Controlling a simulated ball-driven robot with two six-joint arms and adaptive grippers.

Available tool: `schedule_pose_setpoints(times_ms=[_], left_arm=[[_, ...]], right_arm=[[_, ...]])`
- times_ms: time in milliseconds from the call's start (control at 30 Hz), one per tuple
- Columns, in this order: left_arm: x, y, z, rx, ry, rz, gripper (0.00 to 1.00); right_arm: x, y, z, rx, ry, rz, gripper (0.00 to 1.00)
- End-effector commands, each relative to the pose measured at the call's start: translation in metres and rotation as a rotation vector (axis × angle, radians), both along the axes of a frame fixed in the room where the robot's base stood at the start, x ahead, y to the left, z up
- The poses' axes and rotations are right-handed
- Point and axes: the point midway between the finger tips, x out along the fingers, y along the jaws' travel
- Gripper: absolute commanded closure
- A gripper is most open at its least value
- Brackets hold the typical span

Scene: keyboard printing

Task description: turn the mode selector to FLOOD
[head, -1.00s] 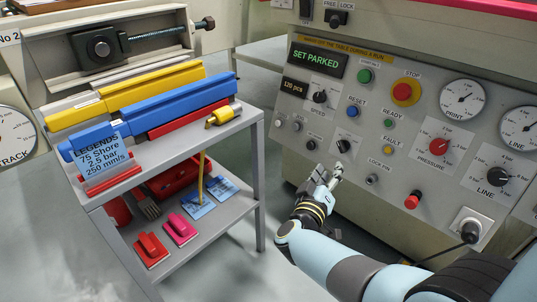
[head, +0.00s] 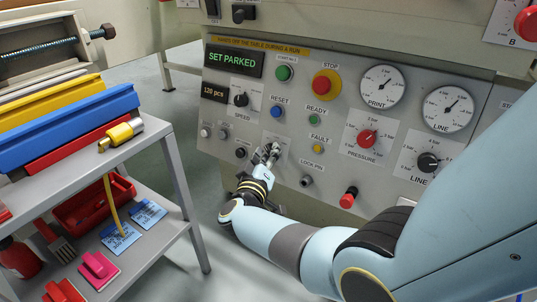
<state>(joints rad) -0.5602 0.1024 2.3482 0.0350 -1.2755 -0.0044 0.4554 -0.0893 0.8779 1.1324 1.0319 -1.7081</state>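The mode selector seems to be the knob on the pale plate (head: 284,141) low on the grey control panel, below RESET. My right gripper (head: 270,154) is at that plate, its fingers pointing into the panel and covering most of the knob. I cannot tell whether the fingers touch the knob or are shut on it. The selector's labels and pointer cannot be read here. The green display (head: 233,60) reads SET PARKED. My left gripper is not in view.
Close by are the SPEED knob (head: 241,100), RESET button (head: 277,112), lock pin (head: 306,181) and red STOP button (head: 325,84). PRESSURE (head: 366,138) and LINE (head: 428,162) knobs are to the right. A grey cart (head: 178,180) with squeegees stands left.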

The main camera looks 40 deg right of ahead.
Motion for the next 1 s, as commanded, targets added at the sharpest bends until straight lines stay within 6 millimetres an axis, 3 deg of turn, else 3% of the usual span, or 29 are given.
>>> schedule_pose_setpoints(times_ms=[33,233,767,933,1000], left_arm=[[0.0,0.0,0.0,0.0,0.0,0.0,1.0],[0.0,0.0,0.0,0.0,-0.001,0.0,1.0],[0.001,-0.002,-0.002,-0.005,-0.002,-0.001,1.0],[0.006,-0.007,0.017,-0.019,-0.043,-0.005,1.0],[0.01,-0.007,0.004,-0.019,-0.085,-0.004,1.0]], right_arm=[[0.0,0.0,0.0,0.0,0.0,0.0,0.74],[0.0,0.0,0.0,0.0,0.0,0.0,1.0],[0.0,0.0,-0.003,0.028,-0.066,-0.024,1.0],[0.0,0.001,-0.006,0.07,-0.165,-0.06,1.0],[0.0,0.002,-0.006,0.091,-0.216,-0.078,1.0]])
